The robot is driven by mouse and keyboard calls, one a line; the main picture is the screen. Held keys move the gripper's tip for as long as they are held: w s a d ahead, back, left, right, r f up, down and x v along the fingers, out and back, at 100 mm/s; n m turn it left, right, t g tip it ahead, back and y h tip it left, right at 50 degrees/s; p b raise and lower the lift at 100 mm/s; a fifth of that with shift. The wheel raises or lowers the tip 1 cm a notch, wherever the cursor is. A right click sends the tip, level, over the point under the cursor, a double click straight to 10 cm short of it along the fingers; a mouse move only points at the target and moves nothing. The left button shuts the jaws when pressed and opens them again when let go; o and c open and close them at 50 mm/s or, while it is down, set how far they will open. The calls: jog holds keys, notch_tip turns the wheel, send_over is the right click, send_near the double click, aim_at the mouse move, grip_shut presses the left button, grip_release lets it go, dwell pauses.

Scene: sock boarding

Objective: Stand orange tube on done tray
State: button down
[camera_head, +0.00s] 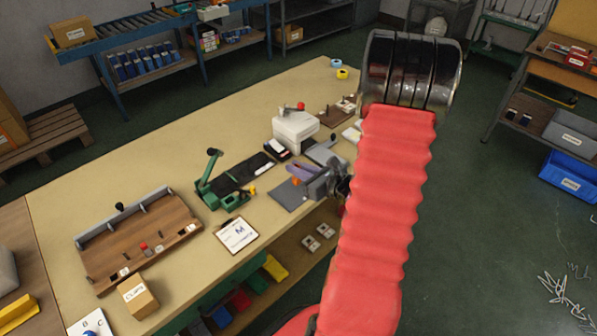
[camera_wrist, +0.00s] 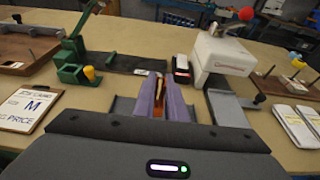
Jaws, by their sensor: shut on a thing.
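My gripper (camera_head: 299,174) is above the right-hand edge of the table, near a grey plate. Its two purple fingers (camera_wrist: 160,98) are shut on the orange tube (camera_wrist: 158,111), which shows as a narrow strip between them. A bit of the orange tube (camera_head: 296,181) also shows beside the fingers in the head view. Its lower end is hidden, so I cannot tell whether it touches anything. A brown board with upright pegs (camera_head: 328,117) stands farther back on the table, and in the wrist view it is at the right (camera_wrist: 272,86). No label shows it is the done tray.
A white press (camera_head: 295,128) with a red knob and a green lever tool (camera_head: 208,180) stand near my gripper. A clipboard (camera_head: 237,234), a wooden fixture (camera_head: 140,240) and a small carton (camera_head: 138,297) are nearer. The table's far left side (camera_head: 160,130) is clear.

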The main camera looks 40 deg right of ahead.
jog(key=shift+f, duration=0.85)
jog(key=shift+f, duration=0.1)
jog(key=c, duration=1.8)
grip_release()
jog(key=shift+s+d+r, duration=0.1)
jog(key=shift+s+r, duration=0.15)
jog(key=shift+s, duration=0.2)
jog(key=v, duration=1.1)
